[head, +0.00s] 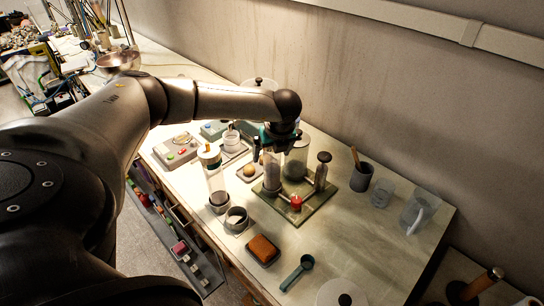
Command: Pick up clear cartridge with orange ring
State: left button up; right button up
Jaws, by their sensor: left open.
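My left gripper (272,148) is open, pointing down over a glass-and-metal apparatus in the middle of the table. A clear cylinder (272,172) stands directly below it; whether the fingers are around its top or only above it, I cannot tell. No orange ring shows on that cylinder, and its upper end is partly hidden by the gripper. Another clear cylinder (216,183) with a pale yellow-orange cap and a dark lower end stands upright to the left, apart from the gripper. Which of the two is the cartridge with the orange ring is unclear. My right gripper is not in view.
The apparatus base plate (297,217) carries a red knob (296,202) and a larger glass jar (297,160). An orange-brown block (263,249), a teal scoop (297,271), a dark cup (361,177) and clear jugs (417,212) stand around it. The front right tabletop is mostly clear.

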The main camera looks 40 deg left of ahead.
pick_arm(q)
jog(key=shift+c, duration=0.2)
grip_shut()
dwell(0.5)
